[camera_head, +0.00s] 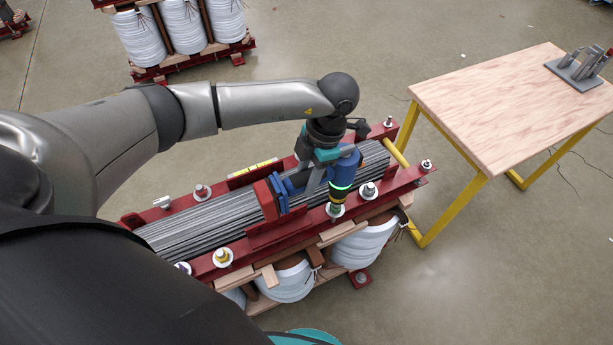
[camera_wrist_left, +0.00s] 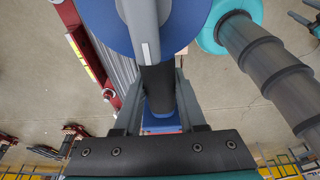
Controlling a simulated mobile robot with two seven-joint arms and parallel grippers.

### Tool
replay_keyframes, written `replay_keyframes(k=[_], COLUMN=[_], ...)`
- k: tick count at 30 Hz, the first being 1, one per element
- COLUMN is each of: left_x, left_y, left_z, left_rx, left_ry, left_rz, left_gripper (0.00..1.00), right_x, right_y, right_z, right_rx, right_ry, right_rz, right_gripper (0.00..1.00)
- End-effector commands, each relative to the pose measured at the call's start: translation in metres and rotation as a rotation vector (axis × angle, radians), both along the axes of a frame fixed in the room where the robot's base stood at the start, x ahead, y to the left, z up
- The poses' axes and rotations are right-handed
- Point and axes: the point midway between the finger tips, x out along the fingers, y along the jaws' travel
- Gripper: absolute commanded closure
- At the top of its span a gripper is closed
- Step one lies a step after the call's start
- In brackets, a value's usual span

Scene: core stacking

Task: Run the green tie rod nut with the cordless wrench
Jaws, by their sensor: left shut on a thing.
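My left gripper (camera_head: 316,178) reaches over the red-framed core and is shut on the cordless wrench (camera_head: 343,170). The wrench has a blue body, a lit green ring and a red block at its rear. In the left wrist view, the fingers (camera_wrist_left: 158,100) close around the dark handle of the wrench (camera_wrist_left: 158,85). The wrench points down, with its socket end (camera_head: 338,198) over a tie rod position on the near red beam. A pale washer (camera_head: 335,211) shows under the socket. The nut there is mostly hidden, so its colour and the socket's seating cannot be told. My right gripper is out of view.
Other tie rod ends stand along the beams, including a yellowish one (camera_head: 223,257) and a pale one (camera_head: 368,190). Grey laminations (camera_head: 200,226) lie between the beams. A wooden table (camera_head: 500,105) with a grey stand (camera_head: 575,70) is at right. White coils (camera_head: 286,280) sit below.

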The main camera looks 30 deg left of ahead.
Motion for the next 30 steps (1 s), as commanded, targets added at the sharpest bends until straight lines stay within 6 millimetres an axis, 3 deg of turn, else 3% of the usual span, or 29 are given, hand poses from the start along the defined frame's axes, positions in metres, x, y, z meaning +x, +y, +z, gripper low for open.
replay_keyframes(k=[9,24,30], left_x=[0.001,0.002,0.001], left_y=[0.000,0.000,0.000], left_z=[0.004,0.047,0.052], left_rx=[-0.001,-0.001,-0.001], left_ry=[-0.003,-0.004,-0.003], left_rz=[0.001,0.001,0.001], left_gripper=[1.00,1.00,1.00], right_x=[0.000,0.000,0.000], right_y=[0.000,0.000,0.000], right_z=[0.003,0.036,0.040], right_rx=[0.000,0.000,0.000], right_ry=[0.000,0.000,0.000], right_rz=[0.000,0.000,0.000], right_gripper=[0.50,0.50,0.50])
